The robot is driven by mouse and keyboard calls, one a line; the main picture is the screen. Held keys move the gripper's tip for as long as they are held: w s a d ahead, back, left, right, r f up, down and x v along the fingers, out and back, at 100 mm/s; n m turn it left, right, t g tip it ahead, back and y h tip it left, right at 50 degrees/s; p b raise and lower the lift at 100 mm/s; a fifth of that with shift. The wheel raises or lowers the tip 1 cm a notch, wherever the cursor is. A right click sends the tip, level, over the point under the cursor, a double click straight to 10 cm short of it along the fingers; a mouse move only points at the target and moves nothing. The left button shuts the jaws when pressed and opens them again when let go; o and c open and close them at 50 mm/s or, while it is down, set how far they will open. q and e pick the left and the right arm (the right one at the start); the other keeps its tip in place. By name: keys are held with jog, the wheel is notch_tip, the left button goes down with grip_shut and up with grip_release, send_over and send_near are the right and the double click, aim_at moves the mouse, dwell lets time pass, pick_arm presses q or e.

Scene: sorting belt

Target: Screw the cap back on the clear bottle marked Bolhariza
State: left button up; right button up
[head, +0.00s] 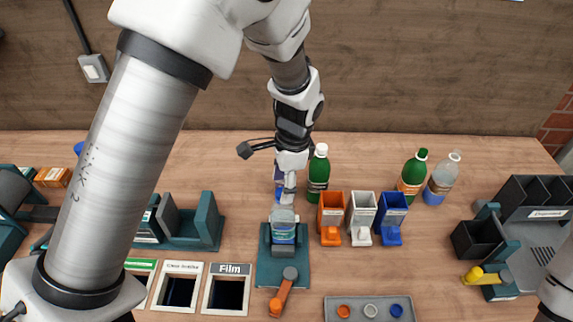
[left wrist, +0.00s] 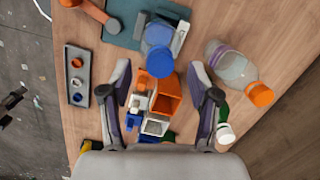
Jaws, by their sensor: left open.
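I cannot tell whether the cap is seated or screwed down. My left gripper (head: 285,182) is above and just behind the bottle in the head view. In the left wrist view its fingers (left wrist: 160,72) are spread, one either side of the cap. My right gripper is out of view.
Orange (head: 331,213), white (head: 361,213) and blue (head: 391,214) bins stand right of the holder. Green bottles (head: 319,174) (head: 412,174) and a clear one (head: 441,180) stand behind. A clear bottle with an orange cap (left wrist: 232,68) is near. A cap tray (head: 357,316) lies in front.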

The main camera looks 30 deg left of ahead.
pick_arm(q)
jog(key=shift+f, duration=0.8)
grip_shut()
jog(key=shift+r+m+p, duration=0.2)
jog(key=shift+m+p, duration=1)
jog(key=shift+m, duration=0.2)
jog(key=shift+c, duration=0.2)
grip_release()
jog(key=shift+f, duration=0.2)
notch_tip(320, 180, up, 12)
jog(key=d, duration=0.1)
jog(key=shift+w+d, duration=0.3)
jog(key=shift+w, duration=0.15)
jog(key=shift+f, duration=0.1)
